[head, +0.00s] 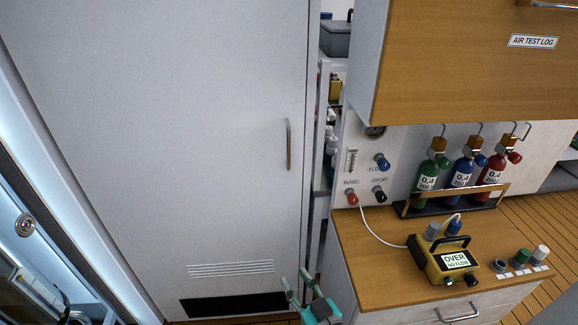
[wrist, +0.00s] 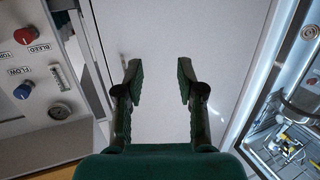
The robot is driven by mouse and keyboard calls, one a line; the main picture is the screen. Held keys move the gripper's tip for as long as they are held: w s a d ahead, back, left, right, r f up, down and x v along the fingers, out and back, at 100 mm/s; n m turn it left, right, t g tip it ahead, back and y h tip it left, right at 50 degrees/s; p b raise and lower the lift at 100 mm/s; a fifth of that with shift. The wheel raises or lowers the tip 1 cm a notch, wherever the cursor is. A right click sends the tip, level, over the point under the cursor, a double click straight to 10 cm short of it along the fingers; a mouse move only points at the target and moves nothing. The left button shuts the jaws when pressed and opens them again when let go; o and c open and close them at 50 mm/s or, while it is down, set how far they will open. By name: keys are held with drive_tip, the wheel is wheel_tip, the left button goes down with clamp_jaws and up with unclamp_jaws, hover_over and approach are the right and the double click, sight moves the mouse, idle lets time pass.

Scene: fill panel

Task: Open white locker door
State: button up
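The white locker door (head: 200,130) fills the left and middle of the head view. It is a tall flat panel with a vent grille low down and a dark strip at its foot. Its upright metal handle (head: 288,144) is near the right edge. The door looks shut. My gripper (head: 296,279) is low in the head view, below the handle and apart from it. In the wrist view my gripper (wrist: 158,82) is open and empty, its two fingers pointing at the white door (wrist: 200,35). The handle (wrist: 124,61) shows beside the left finger.
Right of the door stands a wooden counter (head: 375,285) with a yellow meter (head: 447,262) and several coloured bottles. A wall cabinet (head: 460,60) hangs above. A narrow gap with shelves separates door and counter. A lit glass-fronted case (head: 50,190) stands at left.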

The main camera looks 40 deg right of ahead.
drive_tip(key=w+d+r+m+h, duration=0.1)
drive_tip(key=w+d+r+h, duration=0.1)
drive_tip(key=w+d+r, duration=0.6)
drive_tip(key=m+h, duration=0.1)
approach(289, 151)
drive_tip(key=x, duration=1)
drive_tip(key=shift+w+d, duration=0.1)
drive_tip(key=shift+w, duration=0.15)
clamp_jaws()
